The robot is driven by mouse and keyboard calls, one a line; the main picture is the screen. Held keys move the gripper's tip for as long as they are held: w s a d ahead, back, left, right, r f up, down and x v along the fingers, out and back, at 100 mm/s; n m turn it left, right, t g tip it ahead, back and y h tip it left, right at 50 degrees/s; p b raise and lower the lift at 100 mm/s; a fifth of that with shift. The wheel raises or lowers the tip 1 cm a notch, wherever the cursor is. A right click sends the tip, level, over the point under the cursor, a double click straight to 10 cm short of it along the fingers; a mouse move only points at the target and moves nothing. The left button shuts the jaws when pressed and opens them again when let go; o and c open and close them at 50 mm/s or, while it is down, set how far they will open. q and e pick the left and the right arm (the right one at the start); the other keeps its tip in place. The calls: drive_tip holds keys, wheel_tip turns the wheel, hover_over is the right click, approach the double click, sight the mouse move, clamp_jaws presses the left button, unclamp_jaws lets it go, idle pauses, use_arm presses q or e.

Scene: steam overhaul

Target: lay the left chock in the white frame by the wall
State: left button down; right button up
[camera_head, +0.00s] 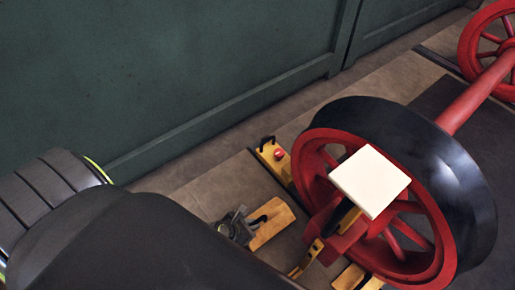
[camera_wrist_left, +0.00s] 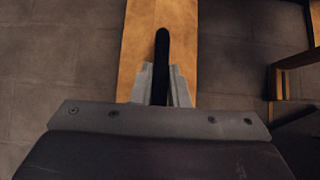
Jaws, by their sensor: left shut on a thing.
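My left gripper (camera_head: 250,222) is shut on the black handle of a wooden chock (camera_head: 270,225) beside the red wheel. In the left wrist view the gripper (camera_wrist_left: 160,88) has its fingers on either side of the black handle (camera_wrist_left: 162,55), and the chock's wooden top (camera_wrist_left: 182,20) lies beyond and around it. I cannot tell whether the chock touches the floor. The white frame does not show in either view; my left arm hides the lower left of the head view. My right gripper is not in view.
A large red spoked wheel (camera_head: 432,262) with a black tread stands at the right. A pale square plate (camera_head: 370,180) shows in front of it. The green wall (camera_head: 160,80) runs behind a bare floor strip (camera_head: 200,180).

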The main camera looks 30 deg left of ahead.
use_arm(q)
drive_tip(key=s, duration=0.1)
drive_tip(key=s+a, duration=0.1)
drive_tip(key=s, duration=0.1)
drive_tip(key=s+a, duration=0.1)
drive_tip(key=s, duration=0.1)
drive_tip(key=shift+r, duration=0.25)
idle(0.3)
wheel_tip(320, 180, up, 3)
drive_tip(key=p, duration=0.2)
drive_tip(key=shift+p, duration=0.4)
